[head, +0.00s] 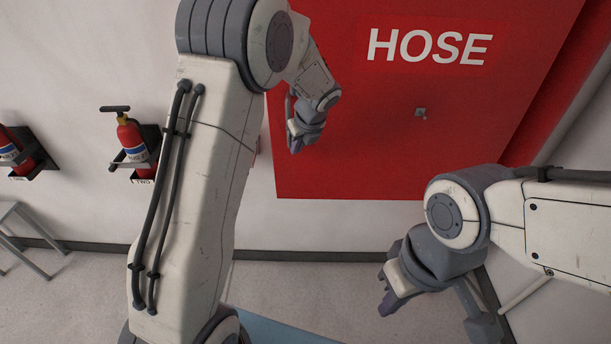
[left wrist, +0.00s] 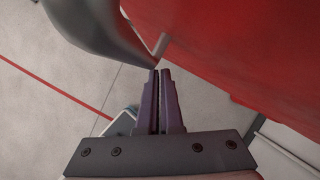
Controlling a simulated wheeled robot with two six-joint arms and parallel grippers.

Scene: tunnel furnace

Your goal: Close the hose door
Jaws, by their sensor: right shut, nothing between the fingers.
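The hose door is a large red panel (head: 360,130) with white HOSE lettering and a small metal latch (head: 421,113). It fills the upper middle of the head view. I cannot tell whether it stands ajar. My left gripper (head: 295,148) is in front of the panel's lower left part, pointing down. In the left wrist view its dark fingers (left wrist: 160,72) are together, with no object visible between them. A red surface (left wrist: 240,50) lies to their upper right. I cannot tell whether they touch it. My right gripper (head: 383,308) is shut and empty, below the panel.
Fire extinguishers (head: 131,140) hang on the white wall at left. A grey metal stand (head: 25,235) is at the far left. A darker red surface (head: 560,120) lies right of the panel. A blurred grey curved shape (left wrist: 105,35) is close to the left fingertips. Pale floor (head: 290,282) shows below.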

